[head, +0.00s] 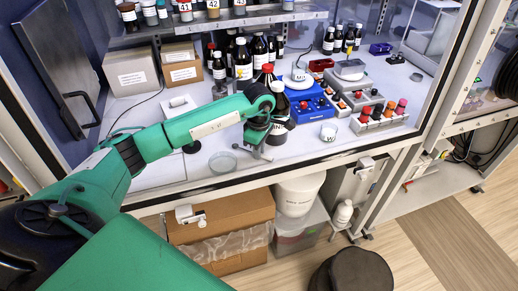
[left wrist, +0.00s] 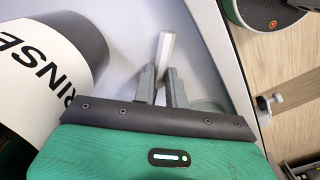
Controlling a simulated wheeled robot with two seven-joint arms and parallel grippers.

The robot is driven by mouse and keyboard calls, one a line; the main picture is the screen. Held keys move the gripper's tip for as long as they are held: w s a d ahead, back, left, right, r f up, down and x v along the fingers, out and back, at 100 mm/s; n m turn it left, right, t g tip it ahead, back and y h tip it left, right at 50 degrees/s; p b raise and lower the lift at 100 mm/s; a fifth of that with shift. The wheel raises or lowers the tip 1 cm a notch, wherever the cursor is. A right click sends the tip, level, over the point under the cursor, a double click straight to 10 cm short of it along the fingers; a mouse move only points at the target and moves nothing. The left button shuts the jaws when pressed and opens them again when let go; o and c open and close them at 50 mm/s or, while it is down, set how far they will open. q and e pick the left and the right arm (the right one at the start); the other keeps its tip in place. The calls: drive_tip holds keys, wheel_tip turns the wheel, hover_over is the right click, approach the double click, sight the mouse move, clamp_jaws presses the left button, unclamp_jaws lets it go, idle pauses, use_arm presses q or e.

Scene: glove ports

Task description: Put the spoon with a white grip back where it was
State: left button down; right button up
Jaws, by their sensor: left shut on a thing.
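My left gripper (head: 258,152) is low over the white bench, near its front edge. In the left wrist view its two fingers (left wrist: 161,88) are shut on a slim pale rod, which looks like the white grip of the spoon (left wrist: 166,48). The rest of the spoon is hidden by the fingers and gripper body. In the head view the spoon cannot be made out clearly. My right gripper is not in view.
A brown bottle (head: 277,134) stands close beside the gripper; its label (left wrist: 30,75) reads RINSE. A round glass dish (head: 222,162) lies left of the gripper.

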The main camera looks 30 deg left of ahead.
use_arm(q)
drive_tip(key=shift+f, duration=0.2)
drive_tip(key=c, duration=1.4)
unclamp_jaws()
drive_tip(key=shift+c, duration=0.2)
drive_tip(key=shift+r, duration=0.15)
drive_tip(key=shift+r, duration=0.45)
wheel_tip(320, 180, up, 11)
drive_tip(key=b, duration=0.3)
drive_tip(key=shift+r+b, duration=0.15)
drive_tip(key=shift+b, duration=0.15)
